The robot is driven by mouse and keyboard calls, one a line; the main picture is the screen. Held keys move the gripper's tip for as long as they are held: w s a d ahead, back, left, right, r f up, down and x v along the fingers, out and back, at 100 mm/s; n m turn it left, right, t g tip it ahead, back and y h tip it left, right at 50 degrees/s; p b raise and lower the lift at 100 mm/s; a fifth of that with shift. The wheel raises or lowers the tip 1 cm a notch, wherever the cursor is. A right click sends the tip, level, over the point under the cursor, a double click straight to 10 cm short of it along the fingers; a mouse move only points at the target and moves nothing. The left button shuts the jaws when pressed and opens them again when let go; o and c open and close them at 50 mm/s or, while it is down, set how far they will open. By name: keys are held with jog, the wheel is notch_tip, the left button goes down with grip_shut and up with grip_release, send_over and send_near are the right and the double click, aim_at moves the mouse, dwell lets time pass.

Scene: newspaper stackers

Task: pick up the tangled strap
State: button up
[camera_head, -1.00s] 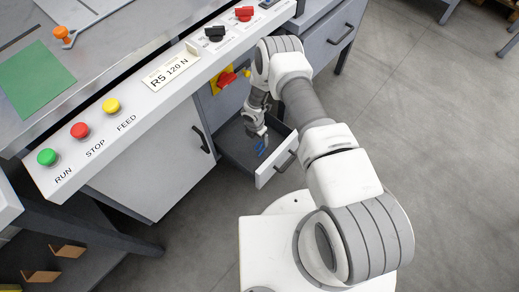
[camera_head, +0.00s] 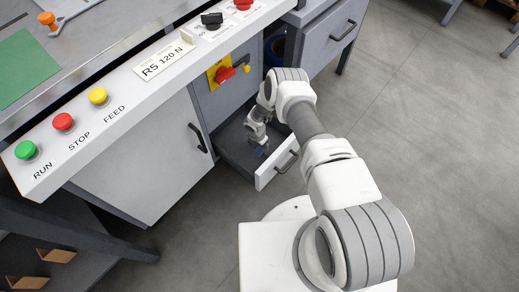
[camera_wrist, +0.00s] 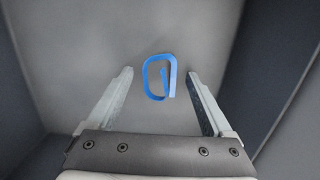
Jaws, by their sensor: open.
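The tangled strap (camera_wrist: 148,85) is a blue looped band lying on the grey floor of an open drawer. In the wrist view it lies between and a little beyond the fingertips of my gripper (camera_wrist: 160,80). The fingers are apart, empty, and not touching it. In the head view my gripper (camera_head: 262,150) is down inside the drawer (camera_head: 277,169). There the strap shows only as a small dark blue patch by the fingers, mostly hidden.
Drawer walls stand close on both sides of my gripper. Above the drawer is a yellow and red switch (camera_head: 224,73). The control panel with its green button (camera_head: 25,150) runs along the machine's edge. A closed drawer (camera_head: 328,43) is at the upper right. Open floor lies to the right.

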grip_shut()
dwell(0.3)
